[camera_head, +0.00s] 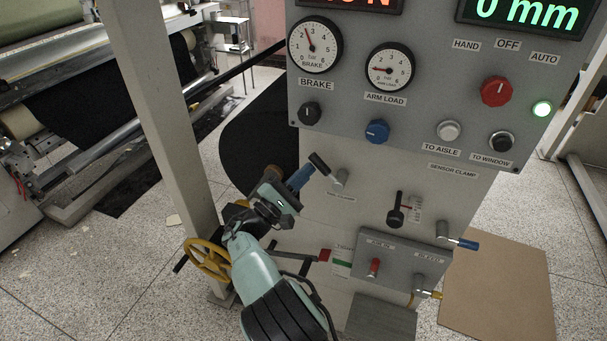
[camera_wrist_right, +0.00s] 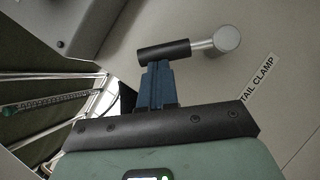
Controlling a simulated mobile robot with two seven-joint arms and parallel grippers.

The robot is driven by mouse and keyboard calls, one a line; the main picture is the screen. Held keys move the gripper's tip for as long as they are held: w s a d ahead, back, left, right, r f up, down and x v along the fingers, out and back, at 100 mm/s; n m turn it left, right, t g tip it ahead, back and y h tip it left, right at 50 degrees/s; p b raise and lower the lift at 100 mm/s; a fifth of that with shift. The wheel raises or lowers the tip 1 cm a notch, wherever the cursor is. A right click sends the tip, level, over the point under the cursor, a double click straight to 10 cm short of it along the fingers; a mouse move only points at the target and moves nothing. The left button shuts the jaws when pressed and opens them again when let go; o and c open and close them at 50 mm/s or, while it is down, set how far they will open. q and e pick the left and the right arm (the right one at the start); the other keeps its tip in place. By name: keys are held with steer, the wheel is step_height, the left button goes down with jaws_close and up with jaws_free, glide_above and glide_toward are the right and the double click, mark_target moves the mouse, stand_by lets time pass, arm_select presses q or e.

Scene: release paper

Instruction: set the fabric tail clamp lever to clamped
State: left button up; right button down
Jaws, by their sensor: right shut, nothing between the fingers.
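The tail clamp lever (camera_head: 320,163) sticks out from the side of the grey machine cabinet, with a black grip and a silver hub (camera_head: 341,177). In the right wrist view its black grip (camera_wrist_right: 163,50) points left from the round silver hub (camera_wrist_right: 227,38). The TAIL CLAMP label (camera_wrist_right: 257,80) is below the hub. My right gripper (camera_head: 304,173) has its blue fingers shut and empty. In the right wrist view the fingertips (camera_wrist_right: 157,64) are right at the underside of the grip; I cannot tell whether they touch. My left gripper is not in view.
A control panel with gauges, a red knob (camera_head: 496,91) and a blue knob (camera_head: 377,131) overhangs above. A sensor clamp lever (camera_head: 397,208) and a lower box (camera_head: 387,262) sit to the right. A post (camera_head: 160,100) and yellow handwheel (camera_head: 207,259) stand to the left.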

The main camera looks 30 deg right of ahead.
mark_target(316, 165)
steer(key=shift+s+d+r+m, duration=0.1)
steer(key=shift+r+m, duration=0.2)
steer(key=shift+m, duration=0.2)
steer(key=r+m+g+y, duration=0.1)
steer(key=m, duration=0.1)
steer(key=s+d+r+m+g, duration=0.1)
steer(key=m, duration=0.1)
steer(key=s+r+m+g+y, duration=0.1)
steer(key=m, duration=0.1)
steer(key=shift+d+y, duration=0.3)
steer(key=shift+d, duration=0.05)
steer(key=shift+s+d+r+m+y, duration=0.55)
steer(key=shift+m+y, duration=0.25)
steer(key=shift+m, duration=0.3)
arm_select(q)
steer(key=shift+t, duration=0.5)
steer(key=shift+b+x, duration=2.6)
steer(key=shift+b, duration=0.45)
arm_select(e)
steer(key=s+d+m+t+y, duration=0.1)
steer(key=s+d+m+y, duration=0.3)
steer(key=s+m+y, duration=0.1)
steer(key=shift+d+m, duration=0.15)
steer(key=shift+m, duration=0.55)
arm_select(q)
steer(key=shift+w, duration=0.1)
arm_select(e)
steer(key=shift+s, duration=0.15)
